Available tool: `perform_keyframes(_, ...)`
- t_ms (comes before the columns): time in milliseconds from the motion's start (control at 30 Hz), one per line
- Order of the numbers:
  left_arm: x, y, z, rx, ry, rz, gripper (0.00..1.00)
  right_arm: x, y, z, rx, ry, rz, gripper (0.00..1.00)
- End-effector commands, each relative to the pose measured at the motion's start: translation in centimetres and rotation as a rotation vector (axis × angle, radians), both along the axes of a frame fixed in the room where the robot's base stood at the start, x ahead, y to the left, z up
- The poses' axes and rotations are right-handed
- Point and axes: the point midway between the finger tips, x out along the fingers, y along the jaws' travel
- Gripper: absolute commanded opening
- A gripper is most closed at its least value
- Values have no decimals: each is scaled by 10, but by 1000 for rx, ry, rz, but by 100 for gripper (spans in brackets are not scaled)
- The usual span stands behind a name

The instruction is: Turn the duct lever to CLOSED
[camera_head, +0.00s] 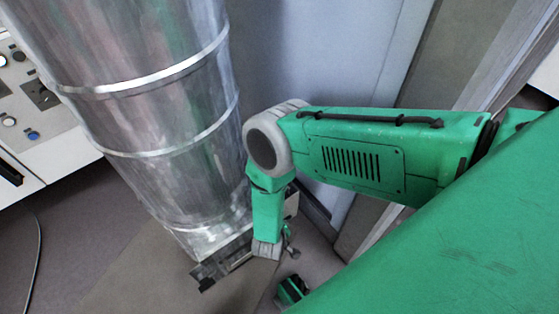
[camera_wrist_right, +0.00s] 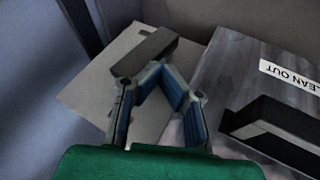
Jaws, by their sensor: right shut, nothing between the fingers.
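The large shiny metal duct (camera_head: 165,120) stands at the left of the head view, ringed by bands. My right arm comes in from the right, and its wrist points down beside the duct's lower end. In the right wrist view my right gripper (camera_wrist_right: 147,72) is shut and empty, its blue-lined fingers converging. A dark grey bar (camera_wrist_right: 145,50) shows at the fingertips; I cannot tell whether it is a lever or part of the fingers. I cannot clearly make out the duct lever or its position. My left gripper is not in view.
A metal panel with an upside-down "CLEAN OUT" label (camera_wrist_right: 289,75) and a black handle (camera_wrist_right: 275,140) lies right of the gripper in the wrist view. A control panel (camera_head: 30,105) stands at far left. Grey panels stand behind my arm.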

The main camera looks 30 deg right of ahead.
Motion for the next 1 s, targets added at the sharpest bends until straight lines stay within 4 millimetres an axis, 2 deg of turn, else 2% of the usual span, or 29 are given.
perform_keyframes(333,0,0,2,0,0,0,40,0,0,1,11,1,0,0)
perform_keyframes(1000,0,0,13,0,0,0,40,0,-2,4,180,15,-2,0)
